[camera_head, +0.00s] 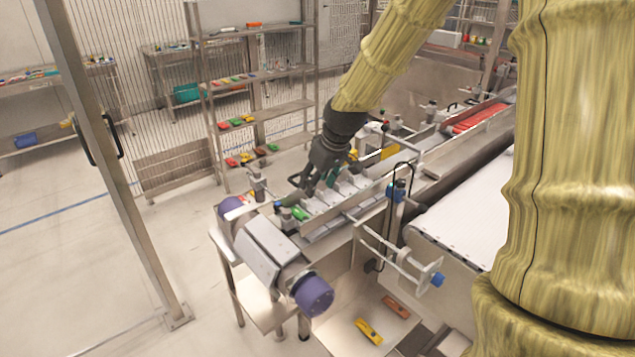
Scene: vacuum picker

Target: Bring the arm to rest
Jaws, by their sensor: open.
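My gripper (314,184) is at the end of my yellow-covered arm, which reaches in from the top right. It is dark grey, open, and points down over the near part of a flighted conveyor (320,218) with several pale compartments. A bright green item (299,213) lies at the conveyor's near end, just below and left of the fingers. A dark green item (333,178) shows close beside the right finger; I cannot tell whether they touch. The fingertips partly blend with the conveyor, so their exact height above it is unclear.
A white belt (470,215) runs on the right, partly behind my arm. A metal motor housing (268,250) with purple ends stands at the front. Below, a yellow item (368,332) and a reddish item (396,307) lie in a tray.

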